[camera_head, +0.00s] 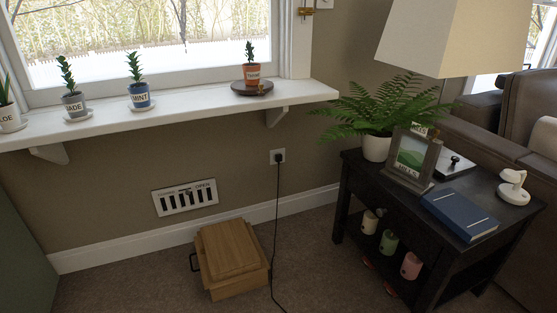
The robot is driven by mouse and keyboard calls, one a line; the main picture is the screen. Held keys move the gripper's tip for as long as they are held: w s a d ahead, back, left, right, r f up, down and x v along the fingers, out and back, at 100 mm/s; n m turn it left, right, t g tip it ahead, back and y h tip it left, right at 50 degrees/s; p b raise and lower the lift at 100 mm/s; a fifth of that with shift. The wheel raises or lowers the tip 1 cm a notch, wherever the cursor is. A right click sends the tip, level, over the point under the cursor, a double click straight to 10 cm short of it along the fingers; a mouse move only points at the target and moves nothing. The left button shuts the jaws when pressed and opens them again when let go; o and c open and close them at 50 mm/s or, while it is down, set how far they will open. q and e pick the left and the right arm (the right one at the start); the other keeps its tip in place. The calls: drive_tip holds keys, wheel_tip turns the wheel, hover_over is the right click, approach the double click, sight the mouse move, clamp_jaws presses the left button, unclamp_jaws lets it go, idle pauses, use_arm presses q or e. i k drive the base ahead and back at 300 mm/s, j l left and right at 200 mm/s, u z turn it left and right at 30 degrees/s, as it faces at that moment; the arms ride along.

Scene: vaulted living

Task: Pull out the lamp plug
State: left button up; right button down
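The lamp plug (278,157) is black and sits in a white wall outlet (273,153) below the right end of the window sill. Its dark cord (274,225) hangs straight down the wall, passes the right side of a wooden box and runs along the carpet to the bottom edge. A lamp with a large cream shade (440,40) stands at the upper right. The lamp's base is hidden, and I cannot trace the cord to it. Neither of my grippers is in view.
The wooden box (232,252) stands on the carpet left of the cord. A dark side table (466,248) at the right holds a fern (372,110), a picture frame (412,160) and a blue book (460,214). The white sill (190,108) with several potted plants juts out above the outlet.

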sight(278, 158)
drive_tip(key=i+j, duration=0.15)
drive_tip(key=i, duration=0.3)
drive_tip(key=i+j, duration=0.15)
drive_tip(key=i, duration=0.3)
drive_tip(key=i+j, duration=0.15)
drive_tip(key=i, duration=0.3)
drive_tip(key=z, duration=1.3)
